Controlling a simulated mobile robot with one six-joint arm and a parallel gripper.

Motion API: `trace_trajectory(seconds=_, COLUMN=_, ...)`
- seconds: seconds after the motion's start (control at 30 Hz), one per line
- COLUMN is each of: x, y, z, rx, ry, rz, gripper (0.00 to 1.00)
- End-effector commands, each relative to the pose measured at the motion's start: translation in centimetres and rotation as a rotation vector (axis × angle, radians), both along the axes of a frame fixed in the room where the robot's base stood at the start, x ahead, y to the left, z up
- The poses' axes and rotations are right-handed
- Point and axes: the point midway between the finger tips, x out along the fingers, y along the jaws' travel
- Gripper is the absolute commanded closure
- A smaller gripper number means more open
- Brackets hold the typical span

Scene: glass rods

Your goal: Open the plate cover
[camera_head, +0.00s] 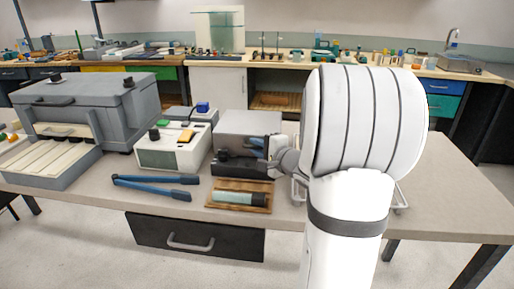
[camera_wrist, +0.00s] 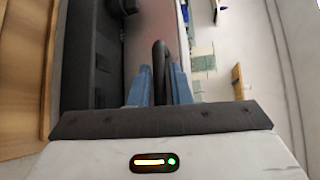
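A grey box-shaped unit (camera_head: 247,124) with a dark front stands on the bench; I take it to carry the plate cover. My gripper (camera_head: 257,147) reaches its right front from the right, with its blue fingers level with the front. In the wrist view, a black bar handle (camera_wrist: 160,60) lies between the two blue fingers of my gripper (camera_wrist: 160,88). The fingers are close on either side of the handle; whether they press on it cannot be told. The unit's dark front (camera_wrist: 86,60) shows left of the handle. My arm hides the unit's right side.
A white control box (camera_head: 172,150) stands left of the unit, and a large grey lidded case (camera_head: 85,105) farther left. A wooden tray (camera_head: 225,206) with a dark-ended cylinder (camera_head: 238,198) lies in front. Blue-handled tongs (camera_head: 150,186) lie front left. Bench (camera_head: 440,190) right of my arm is clear.

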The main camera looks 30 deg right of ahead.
Motion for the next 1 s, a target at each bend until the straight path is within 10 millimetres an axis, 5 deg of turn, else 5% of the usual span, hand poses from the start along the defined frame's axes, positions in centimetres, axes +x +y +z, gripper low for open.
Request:
trace_trajectory(seconds=0.2, x=0.0, y=0.0, z=0.0, rx=0.000, ry=0.000, rz=0.001, gripper=1.00)
trace_trajectory(seconds=0.7, x=0.0, y=0.0, z=0.2, rx=0.002, ry=0.004, rz=0.000, gripper=1.00)
trace_trajectory(seconds=1.0, x=-0.5, y=-1.3, z=2.5, rx=0.043, ry=0.063, rz=-0.027, gripper=1.00)
